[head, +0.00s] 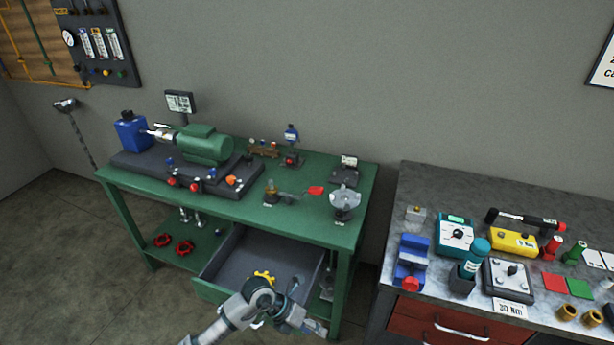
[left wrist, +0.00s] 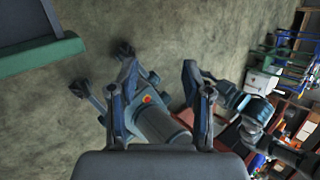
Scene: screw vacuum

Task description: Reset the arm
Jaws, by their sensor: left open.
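My left arm comes in from the bottom of the head view, bent in front of the open drawer of the green bench. Its gripper (head: 316,328) is low, near the bench's front right leg, and small in that view. In the left wrist view the two fingers of my left gripper (left wrist: 162,100) are spread apart with nothing between them. Beyond them are parts of my own body and the floor. My right gripper cannot be made out in either view.
The green bench (head: 240,215) bears a green motor (head: 205,145) and small fittings. Its drawer (head: 225,289) stands open, with a yellow part (head: 264,277) inside. A grey-topped workbench (head: 420,180) with tools stands at the right. Bare floor (head: 60,270) lies at the left.

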